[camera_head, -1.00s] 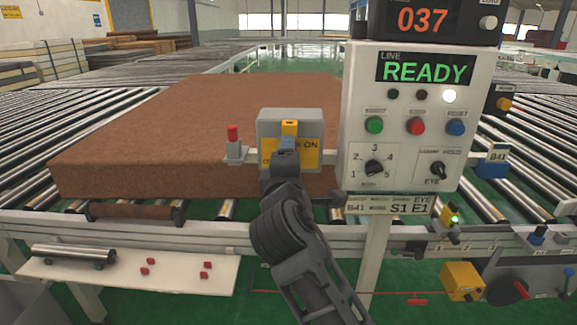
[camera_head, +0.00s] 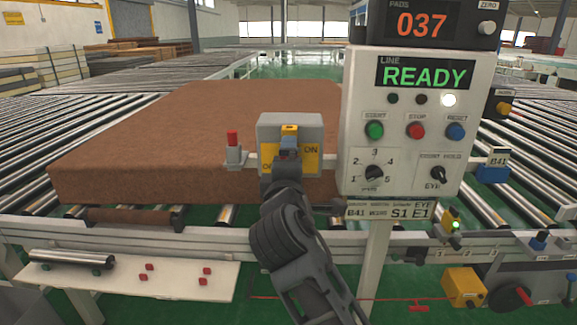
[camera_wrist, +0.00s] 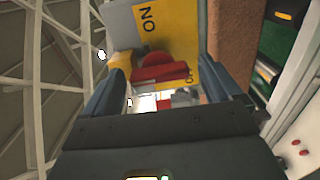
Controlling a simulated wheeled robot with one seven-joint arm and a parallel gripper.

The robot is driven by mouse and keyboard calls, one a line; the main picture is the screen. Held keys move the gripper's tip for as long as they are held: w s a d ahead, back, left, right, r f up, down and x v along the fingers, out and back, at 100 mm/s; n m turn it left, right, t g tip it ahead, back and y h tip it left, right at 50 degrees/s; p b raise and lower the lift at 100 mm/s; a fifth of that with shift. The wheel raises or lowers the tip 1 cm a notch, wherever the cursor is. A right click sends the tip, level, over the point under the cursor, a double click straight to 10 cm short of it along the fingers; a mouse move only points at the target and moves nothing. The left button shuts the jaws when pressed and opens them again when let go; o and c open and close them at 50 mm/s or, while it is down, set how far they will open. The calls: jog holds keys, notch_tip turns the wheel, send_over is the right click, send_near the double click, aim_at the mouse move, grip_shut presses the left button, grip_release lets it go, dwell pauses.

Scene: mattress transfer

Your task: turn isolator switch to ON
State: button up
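The isolator switch is a grey box (camera_head: 304,125) with a yellow plate (camera_head: 311,160) lettered ON at its right; the other lettering is mostly hidden by my arm. In the wrist view the yellow plate (camera_wrist: 178,28) appears turned sideways, with a red handle (camera_wrist: 165,75) on it. My gripper (camera_head: 288,150) is directly in front of the box and covers the handle in the head view. In the wrist view the fingers of my gripper (camera_wrist: 165,85) stand apart, one on each side of the red handle. Whether they touch it I cannot tell.
A control panel (camera_head: 400,105) reading READY stands close on the right, with buttons and knobs. A red-topped post (camera_head: 233,145) is just left of the switch. A large brown mattress (camera_head: 150,130) lies on the rollers behind. A white shelf (camera_head: 130,275) is at lower left.

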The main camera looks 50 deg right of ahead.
jog(key=b+v, duration=0.1)
jog(key=v, duration=0.6)
jog(key=shift+s+a+b, duration=0.25)
jog(key=shift+a+b, duration=0.05)
jog(key=shift+a, duration=0.05)
dwell(0.4)
